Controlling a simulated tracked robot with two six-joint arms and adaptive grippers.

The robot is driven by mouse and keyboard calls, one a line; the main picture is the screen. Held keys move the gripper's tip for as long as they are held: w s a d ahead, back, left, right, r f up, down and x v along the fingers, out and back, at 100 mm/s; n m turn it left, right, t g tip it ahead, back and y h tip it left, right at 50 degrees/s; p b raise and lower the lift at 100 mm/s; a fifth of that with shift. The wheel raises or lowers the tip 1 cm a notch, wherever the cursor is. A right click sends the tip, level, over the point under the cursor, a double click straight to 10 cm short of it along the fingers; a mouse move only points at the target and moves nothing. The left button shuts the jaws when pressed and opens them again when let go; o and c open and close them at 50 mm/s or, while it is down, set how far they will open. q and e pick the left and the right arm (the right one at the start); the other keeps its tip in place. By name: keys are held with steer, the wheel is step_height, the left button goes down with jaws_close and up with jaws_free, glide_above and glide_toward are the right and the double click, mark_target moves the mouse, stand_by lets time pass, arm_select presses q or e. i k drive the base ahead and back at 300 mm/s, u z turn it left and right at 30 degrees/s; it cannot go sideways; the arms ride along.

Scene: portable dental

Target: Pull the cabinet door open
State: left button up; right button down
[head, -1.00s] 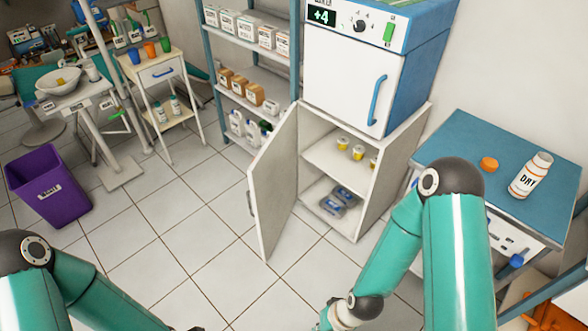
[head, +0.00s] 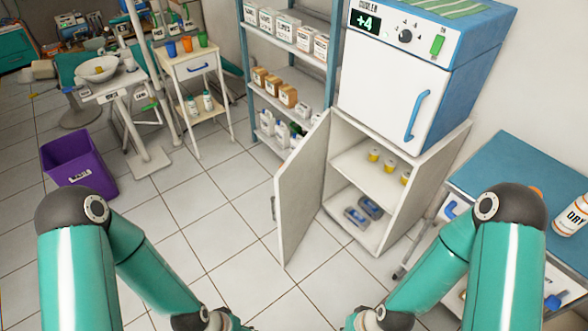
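The white cabinet (head: 425,205) stands below the cooler in the head view. Its door (head: 301,195) stands wide open, swung out to the left, with a grey handle (head: 273,208) on its outer face. Inside, several small yellow-and-white cups (head: 374,155) sit on the upper shelf and dark blue-grey packs (head: 370,207) lie on the bottom. My left and right arms reach in from the bottom, apart from the door. Their ends are cut off at the bottom edge, so the fingertips are not visible.
A white cooler with a blue handle (head: 417,115) sits on the cabinet. A blue-topped table (head: 520,165) with a DRY bottle (head: 571,215) is at right. A shelf rack (head: 241,55) is behind the door. A purple bin (head: 80,163) stands left. The tiled floor before the door is clear.

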mark_target(299, 184)
steer(key=i, duration=0.85)
steer(key=u, duration=0.05)
